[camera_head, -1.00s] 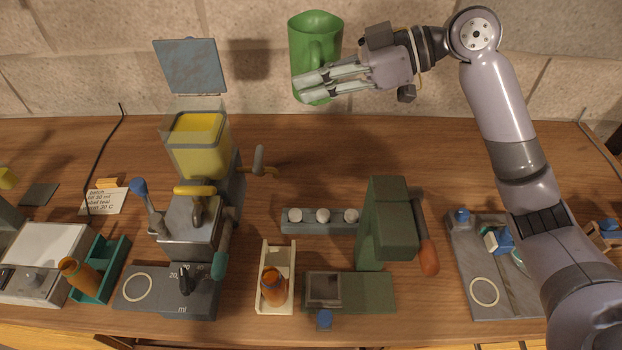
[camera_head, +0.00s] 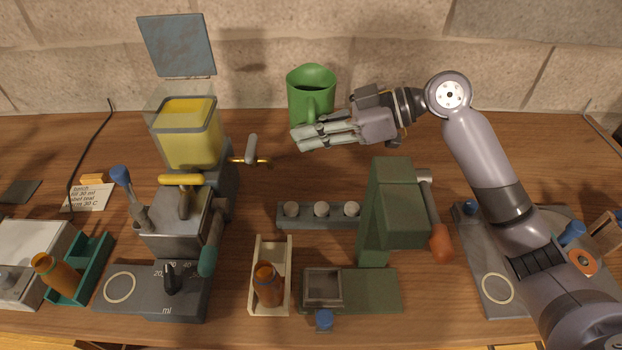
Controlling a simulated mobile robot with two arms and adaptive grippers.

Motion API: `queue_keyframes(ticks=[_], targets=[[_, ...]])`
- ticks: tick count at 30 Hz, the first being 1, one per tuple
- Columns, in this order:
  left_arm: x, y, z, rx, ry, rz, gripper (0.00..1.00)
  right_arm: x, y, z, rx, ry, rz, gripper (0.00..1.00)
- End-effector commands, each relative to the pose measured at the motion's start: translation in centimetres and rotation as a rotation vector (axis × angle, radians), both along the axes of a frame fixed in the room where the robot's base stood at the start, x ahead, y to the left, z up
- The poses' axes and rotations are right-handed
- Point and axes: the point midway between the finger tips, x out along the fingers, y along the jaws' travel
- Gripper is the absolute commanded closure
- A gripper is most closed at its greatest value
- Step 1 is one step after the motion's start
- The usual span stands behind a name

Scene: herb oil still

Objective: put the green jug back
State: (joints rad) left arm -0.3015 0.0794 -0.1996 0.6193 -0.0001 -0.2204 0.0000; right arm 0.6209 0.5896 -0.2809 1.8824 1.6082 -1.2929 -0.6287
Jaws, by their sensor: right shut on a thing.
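The green jug (camera_head: 311,82) is upright at the back of the wooden table, in front of the stone wall. My right gripper (camera_head: 303,136) reaches in from the right and is shut on the jug, at its handle side facing me. The fingers cover the jug's lower part, so I cannot tell whether its base touches the table. My left gripper is not in view.
A still with a yellow-filled tank (camera_head: 187,133) and raised blue-grey lid (camera_head: 177,45) stands to the left. A green press (camera_head: 392,205) and a grey rack of white caps (camera_head: 320,216) stand in front. The table (camera_head: 290,175) between is bare.

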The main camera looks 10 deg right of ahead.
Motion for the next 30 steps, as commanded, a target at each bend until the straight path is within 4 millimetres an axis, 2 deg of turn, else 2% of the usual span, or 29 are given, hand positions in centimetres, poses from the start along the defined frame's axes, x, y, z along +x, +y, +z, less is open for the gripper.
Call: queue_keyframes(ticks=[3,9,15,24,30], targets=[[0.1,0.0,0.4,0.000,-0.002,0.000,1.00,-0.1,0.0,-3.1,0.003,0.004,-0.001,1.00],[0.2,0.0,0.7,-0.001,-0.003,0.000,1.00,0.0,0.0,-6.8,0.002,0.000,-0.001,1.00],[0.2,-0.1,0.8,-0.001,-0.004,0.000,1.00,0.0,0.0,-8.3,0.002,-0.002,-0.001,1.00],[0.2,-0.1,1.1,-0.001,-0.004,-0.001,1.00,0.0,0.0,-12.0,0.002,-0.002,-0.001,1.00],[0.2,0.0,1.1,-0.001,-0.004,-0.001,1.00,0.0,0.0,-12.2,0.002,-0.004,-0.001,1.00]])
